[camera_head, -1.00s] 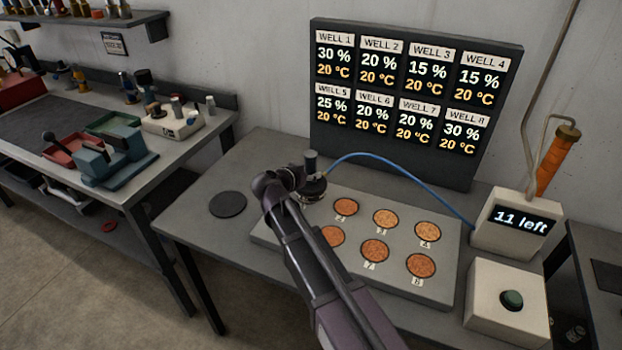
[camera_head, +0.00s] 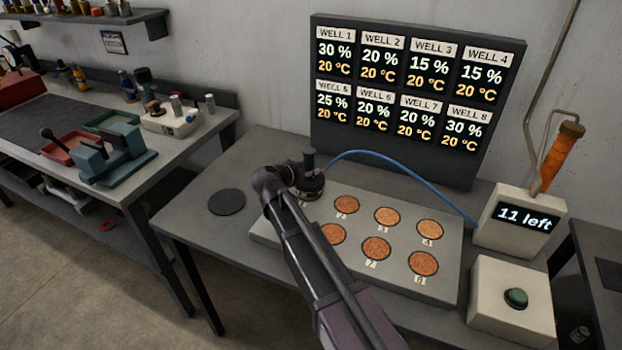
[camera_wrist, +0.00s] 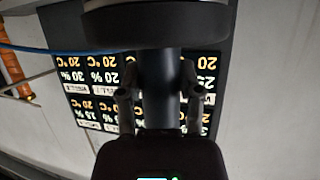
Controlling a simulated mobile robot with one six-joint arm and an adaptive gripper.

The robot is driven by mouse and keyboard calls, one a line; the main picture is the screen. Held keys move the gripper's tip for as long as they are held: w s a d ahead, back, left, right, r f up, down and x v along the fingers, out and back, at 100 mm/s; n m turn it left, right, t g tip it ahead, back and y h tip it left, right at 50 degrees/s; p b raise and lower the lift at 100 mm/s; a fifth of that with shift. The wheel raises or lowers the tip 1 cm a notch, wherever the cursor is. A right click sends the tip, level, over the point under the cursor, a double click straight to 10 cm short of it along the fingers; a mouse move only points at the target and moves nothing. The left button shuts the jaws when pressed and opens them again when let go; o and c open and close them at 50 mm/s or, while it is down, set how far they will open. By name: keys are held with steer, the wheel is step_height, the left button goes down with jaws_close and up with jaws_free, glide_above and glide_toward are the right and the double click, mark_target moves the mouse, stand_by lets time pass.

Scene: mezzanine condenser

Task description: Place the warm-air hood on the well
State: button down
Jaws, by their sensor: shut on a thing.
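The warm-air hood (camera_head: 311,186) is a dark round cap with an upright knob, joined to a blue hose, at the back left of the well block (camera_head: 446,277). My gripper (camera_wrist: 155,95) is shut on its knob in the wrist view, where the hood's dark disc (camera_wrist: 155,22) spans the top. In the head view my arm hides the gripper's fingers and the wells at the left. Wells 2 (camera_head: 346,204), 3 (camera_head: 387,217), 4 (camera_head: 429,229), 7 (camera_head: 376,248) and 8 (camera_head: 423,262) show orange, grainy fill. I cannot tell whether the hood touches the block.
A dark round pad (camera_head: 227,202) lies left of the block. A display board (camera_head: 415,100) stands behind. The blue hose (camera_head: 390,163) arches behind the wells.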

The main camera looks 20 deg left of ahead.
steer(key=shift+f+b, duration=0.55)
steer(key=shift+f, duration=0.3)
steer(key=shift+f, duration=0.15)
steer(key=shift+c, duration=1.3)
jaws_free()
steer(key=shift+r, duration=0.3)
steer(key=p+v, duration=0.4)
steer(key=v, duration=0.8)
steer(key=shift+p, duration=0.35)
